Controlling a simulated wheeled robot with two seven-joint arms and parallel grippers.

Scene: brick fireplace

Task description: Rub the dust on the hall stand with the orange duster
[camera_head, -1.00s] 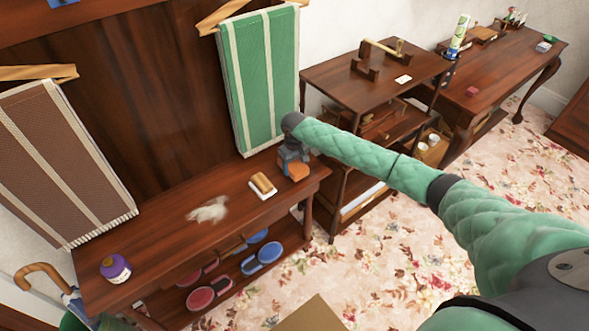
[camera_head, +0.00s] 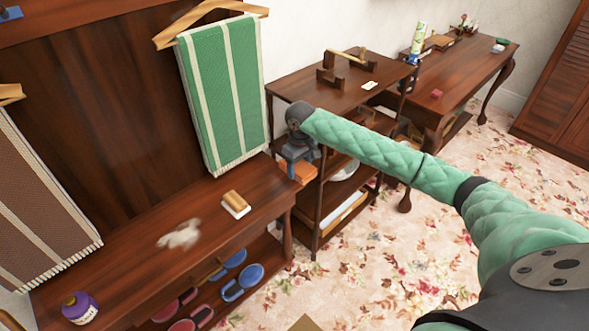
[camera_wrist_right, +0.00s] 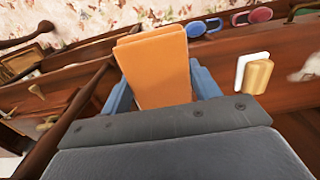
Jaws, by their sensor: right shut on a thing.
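The hall stand (camera_head: 120,254) is dark wood, with a whitish patch of dust (camera_head: 180,235) on its top. My right gripper (camera_head: 298,160) is shut on the orange duster (camera_head: 303,171), at the right end of the stand. In the right wrist view the duster (camera_wrist_right: 155,68) sits between the blue fingers of the gripper (camera_wrist_right: 163,85). The dust also shows at the right edge of that view (camera_wrist_right: 306,66). In the head view the duster is apart from the dust, to its right. My left gripper is not in view.
A tan and white brush-like block (camera_head: 235,203) lies between the dust and the duster. A purple bottle (camera_head: 79,307) stands at the left end. Green striped cloth (camera_head: 225,95) hangs behind. A shelf unit (camera_head: 335,85) stands to the right. Blue and red items lie on the lower shelf.

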